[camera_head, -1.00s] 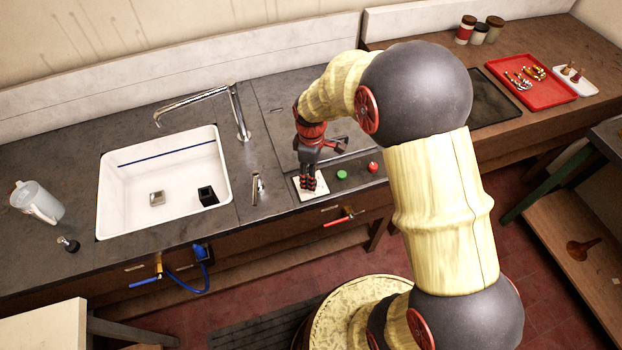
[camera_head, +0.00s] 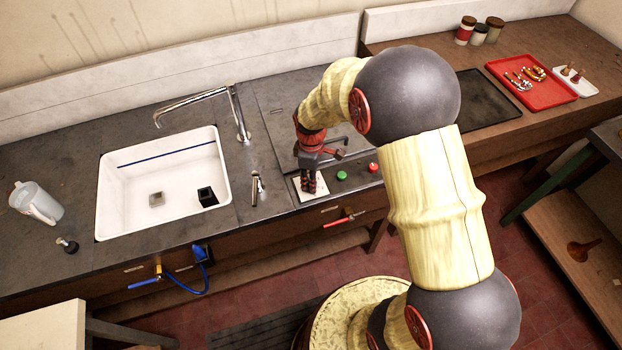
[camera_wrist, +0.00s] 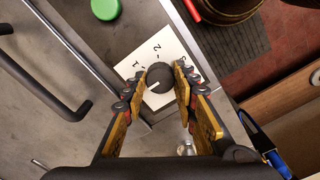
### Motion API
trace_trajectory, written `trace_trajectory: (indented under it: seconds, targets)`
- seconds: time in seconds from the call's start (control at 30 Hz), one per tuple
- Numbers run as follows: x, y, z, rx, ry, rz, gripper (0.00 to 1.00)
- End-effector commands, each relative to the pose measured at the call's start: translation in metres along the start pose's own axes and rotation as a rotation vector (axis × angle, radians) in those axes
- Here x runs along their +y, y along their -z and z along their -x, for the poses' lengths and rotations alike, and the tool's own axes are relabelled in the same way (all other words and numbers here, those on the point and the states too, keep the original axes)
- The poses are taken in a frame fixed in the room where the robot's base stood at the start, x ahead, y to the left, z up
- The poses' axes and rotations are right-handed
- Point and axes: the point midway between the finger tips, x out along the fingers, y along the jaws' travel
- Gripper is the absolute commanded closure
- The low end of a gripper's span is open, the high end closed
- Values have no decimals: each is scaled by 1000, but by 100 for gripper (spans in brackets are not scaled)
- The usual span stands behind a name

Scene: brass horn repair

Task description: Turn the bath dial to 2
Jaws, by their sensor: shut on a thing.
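The bath dial is a dark round knob (camera_wrist: 160,76) on a white plate (camera_wrist: 170,48) marked 1 and 2. The plate also shows in the head view (camera_head: 298,193), mostly covered by my gripper (camera_head: 308,190). In the wrist view my gripper (camera_wrist: 163,80) has its two fingers on opposite sides of the knob, shut on it. A short white mark at the knob shows at its lower left in that view, away from the 2. Its exact setting is hard to read.
A green button (camera_head: 342,176) and a red button (camera_head: 373,168) are right of the plate. A tap lever (camera_head: 257,188) and white sink (camera_head: 220,200) are left. A red-handled valve (camera_head: 340,221) is below the counter edge.

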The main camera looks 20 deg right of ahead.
Motion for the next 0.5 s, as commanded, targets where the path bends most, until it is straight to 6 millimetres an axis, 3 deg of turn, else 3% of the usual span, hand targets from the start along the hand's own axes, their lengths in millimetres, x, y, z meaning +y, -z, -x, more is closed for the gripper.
trace_trajectory:
  seconds: [0.3, 0.5]
  targets:
    - [0, 0, 0, 0, 0, 0, 97]
    - [0, 0, 0, -1, 0, -11, 97]
